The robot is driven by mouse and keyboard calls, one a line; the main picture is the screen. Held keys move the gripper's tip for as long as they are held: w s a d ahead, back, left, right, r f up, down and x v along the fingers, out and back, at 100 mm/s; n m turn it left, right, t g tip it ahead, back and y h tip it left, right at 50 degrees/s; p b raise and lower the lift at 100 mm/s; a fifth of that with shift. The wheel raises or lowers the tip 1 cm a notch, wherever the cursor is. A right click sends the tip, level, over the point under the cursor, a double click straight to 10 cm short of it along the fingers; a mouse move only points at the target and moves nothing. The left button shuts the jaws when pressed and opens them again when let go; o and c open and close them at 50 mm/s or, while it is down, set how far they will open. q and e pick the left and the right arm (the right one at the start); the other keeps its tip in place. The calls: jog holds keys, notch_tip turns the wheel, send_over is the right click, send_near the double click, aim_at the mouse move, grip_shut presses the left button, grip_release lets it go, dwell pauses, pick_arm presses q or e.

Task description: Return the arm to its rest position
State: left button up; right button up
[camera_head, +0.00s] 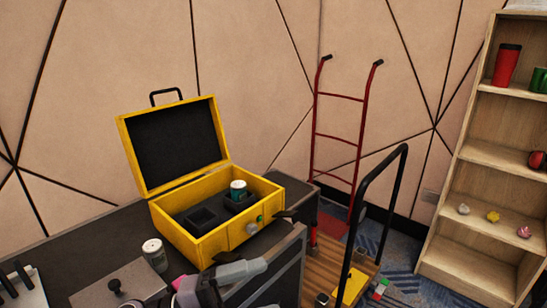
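Part of my own arm (235,272), grey with a black joint and a pale purple piece, shows at the bottom centre, in front of the yellow case. I cannot tell from this view which arm it is.
An open yellow case (190,240) on the dark table (85,245) holds one can (238,190) in its black insert. Another can (154,254) stands left of my arm. A red hand truck (337,135), a black-handled cart (378,190) and a wooden shelf (470,210) are to the right.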

pick_arm(q)
jog(key=a+f+n+t+y+p, duration=0.2)
jog(key=a+f+n+t+y, duration=0.95)
jog(key=n, duration=0.95)
jog(key=s+a+f+n+g+y, duration=0.2)
jog(key=s+a+f+n+y, duration=0.1)
jog(key=s+f, duration=0.2)
jog(key=s+a+f+n+g+y+p, duration=0.1)
jog(key=s+a+f+n+g+y, duration=0.2)
jog(key=s+f, duration=0.3)
jog(key=shift+s+f+n, duration=0.2)
jog(key=shift+f+n, duration=0.2)
jog(key=shift+f, duration=0.3)
